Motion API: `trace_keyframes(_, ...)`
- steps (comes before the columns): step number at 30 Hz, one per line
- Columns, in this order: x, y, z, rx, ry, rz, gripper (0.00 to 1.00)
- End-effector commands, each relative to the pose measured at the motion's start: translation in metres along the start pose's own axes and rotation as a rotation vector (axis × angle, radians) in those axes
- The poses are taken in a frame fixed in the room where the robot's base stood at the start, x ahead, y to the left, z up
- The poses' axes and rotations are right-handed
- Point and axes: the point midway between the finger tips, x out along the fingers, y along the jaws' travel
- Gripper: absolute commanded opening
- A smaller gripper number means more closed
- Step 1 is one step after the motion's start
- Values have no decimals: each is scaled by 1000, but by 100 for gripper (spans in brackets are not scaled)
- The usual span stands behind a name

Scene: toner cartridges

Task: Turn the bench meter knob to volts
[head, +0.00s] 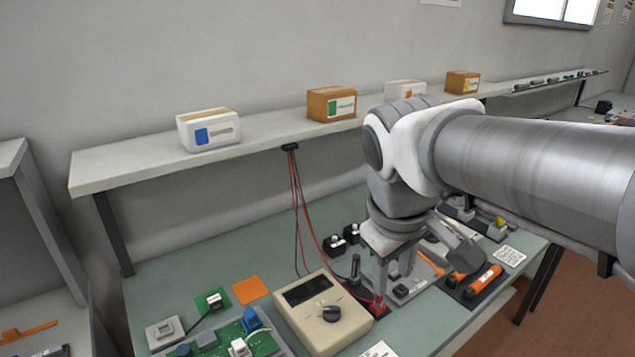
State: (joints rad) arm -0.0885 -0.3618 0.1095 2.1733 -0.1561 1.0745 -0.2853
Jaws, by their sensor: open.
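The bench meter (294,318) is a beige box on the green-grey bench, with a dark display window at its back. Its round dark knob (331,313) sits on the front half of the top face; its pointer setting and any markings are too small to read. My gripper (388,284) points down just right of the meter, apart from the knob. Its jaws are open, and I see nothing held between them. One finger partly hides the red lead parts by the meter's right edge.
Red and black leads (298,215) hang from the shelf (250,146) behind the meter. A green circuit board (262,343) with blue and white parts lies to the left. Orange-handled tools (484,281) lie in a dark tray at right. Boxes stand on the shelf.

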Motion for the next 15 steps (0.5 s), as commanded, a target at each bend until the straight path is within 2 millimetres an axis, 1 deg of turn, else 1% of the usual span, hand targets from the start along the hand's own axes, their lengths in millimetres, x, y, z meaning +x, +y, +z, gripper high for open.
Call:
trace_keyframes(1,4,-1,-12,-62,-25,-1,42)
trace_keyframes(8,18,-6,-59,-342,-124,-2,42)
trace_keyframes(15,41,-20,-108,-621,-217,-22,42)
